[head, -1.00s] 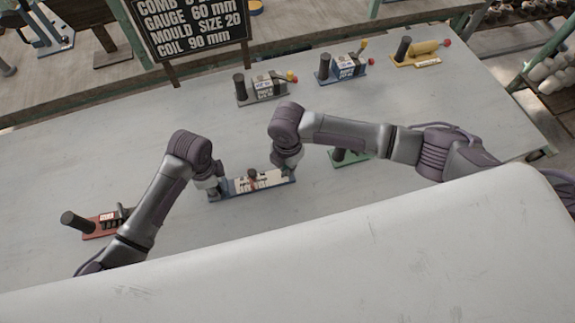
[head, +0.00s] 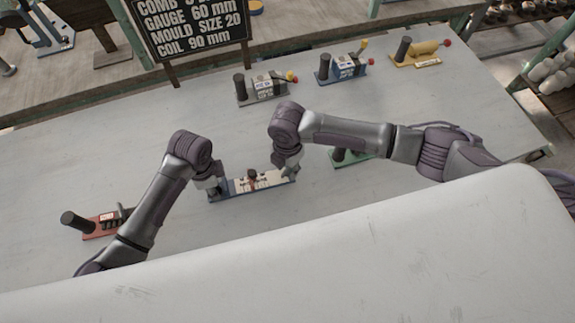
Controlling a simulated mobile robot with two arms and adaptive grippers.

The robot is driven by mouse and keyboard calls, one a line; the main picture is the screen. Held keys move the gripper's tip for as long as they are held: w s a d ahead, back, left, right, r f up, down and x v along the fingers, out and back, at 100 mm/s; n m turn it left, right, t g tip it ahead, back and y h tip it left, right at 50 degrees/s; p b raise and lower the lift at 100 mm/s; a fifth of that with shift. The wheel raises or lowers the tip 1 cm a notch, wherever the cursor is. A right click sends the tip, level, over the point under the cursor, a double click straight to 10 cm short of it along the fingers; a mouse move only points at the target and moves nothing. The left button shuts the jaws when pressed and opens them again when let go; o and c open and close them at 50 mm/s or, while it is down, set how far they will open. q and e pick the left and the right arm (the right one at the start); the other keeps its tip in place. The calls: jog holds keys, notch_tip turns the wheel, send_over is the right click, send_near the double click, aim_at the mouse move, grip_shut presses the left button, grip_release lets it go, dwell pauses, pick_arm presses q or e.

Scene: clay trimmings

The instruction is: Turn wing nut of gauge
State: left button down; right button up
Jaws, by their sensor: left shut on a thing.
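The gauge (head: 262,184) is a blue base with a white marked plate and a dark and reddish piece (head: 252,176) near its middle. It lies on the table in the middle of the head view. My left gripper (head: 213,190) is at the gauge's left end, shut on its handle there, which it mostly hides. My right gripper (head: 289,172) points down at the gauge's right end. Its fingers are too small and covered to show whether they are open or touching. I cannot clearly make out the wing nut.
A red tool (head: 98,226) lies at the left and a green one (head: 350,158) just right of the gauge, partly behind my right arm. Grey (head: 262,90), blue (head: 343,68) and yellow (head: 416,52) tools stand at the back. A sign (head: 193,25) stands behind them.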

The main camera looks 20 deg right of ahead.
aim_at(287, 169)
notch_tip(287, 169, up, 12)
dwell(0.6)
pick_arm(q)
jog(key=c, duration=0.7)
grip_release()
